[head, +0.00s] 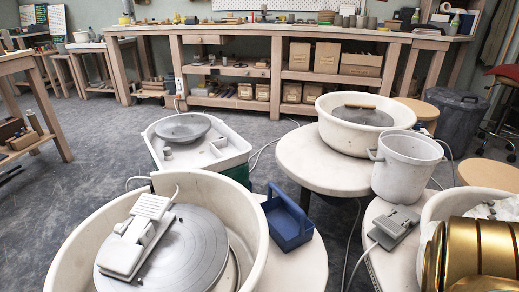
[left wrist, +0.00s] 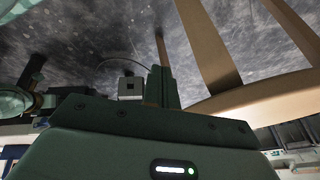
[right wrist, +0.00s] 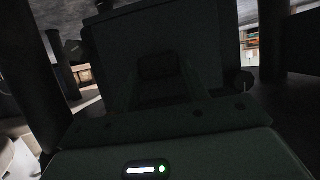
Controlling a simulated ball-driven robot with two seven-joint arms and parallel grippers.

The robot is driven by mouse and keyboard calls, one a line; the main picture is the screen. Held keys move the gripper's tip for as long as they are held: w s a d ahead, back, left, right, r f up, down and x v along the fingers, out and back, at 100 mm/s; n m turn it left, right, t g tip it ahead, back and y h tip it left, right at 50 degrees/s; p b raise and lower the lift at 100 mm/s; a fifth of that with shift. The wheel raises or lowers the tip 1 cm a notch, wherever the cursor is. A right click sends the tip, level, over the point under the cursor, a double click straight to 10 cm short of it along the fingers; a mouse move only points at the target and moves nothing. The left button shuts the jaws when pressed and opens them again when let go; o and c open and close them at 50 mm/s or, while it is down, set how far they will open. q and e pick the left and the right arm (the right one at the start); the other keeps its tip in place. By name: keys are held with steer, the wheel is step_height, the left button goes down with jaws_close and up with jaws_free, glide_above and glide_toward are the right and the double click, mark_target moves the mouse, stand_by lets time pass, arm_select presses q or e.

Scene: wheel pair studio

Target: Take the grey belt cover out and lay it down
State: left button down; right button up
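I cannot make out the grey belt cover for certain in any view. In the head view a pale grey ribbed pedal-like part (head: 150,207) lies on the round grey wheel head (head: 196,250) inside the near left white basin (head: 257,232). A flat grey pedal-like part (head: 394,227) lies on the near right round top. Neither gripper shows in the head view. In the left wrist view my left gripper (left wrist: 160,87) is dark green, above dark floor; its opening is unclear. In the right wrist view my right gripper (right wrist: 158,72) is in deep shadow and its opening is unclear.
A blue open tote (head: 288,222) and a white bucket (head: 405,163) stand near the middle. Other wheels (head: 182,128) (head: 367,115) stand behind. Gold-coloured round shapes (head: 478,250) fill the lower right; I cannot tell what they are. Grey floor (head: 110,150) is open at left.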

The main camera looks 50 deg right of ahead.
steer(key=shift+o, duration=1.3)
steer(key=shift+c, duration=1.4)
steer(key=shift+s, duration=0.1)
steer(key=shift+s+a+p, duration=0.15)
steer(key=shift+s+a, duration=0.15)
steer(key=shift+s, duration=0.4)
steer(key=shift+s+a+p, duration=0.15)
steer(key=shift+s+a, duration=0.15)
steer(key=shift+s, duration=0.35)
steer(key=shift+s, duration=0.1)
steer(key=shift+s+a, duration=0.2)
steer(key=shift+s, duration=0.15)
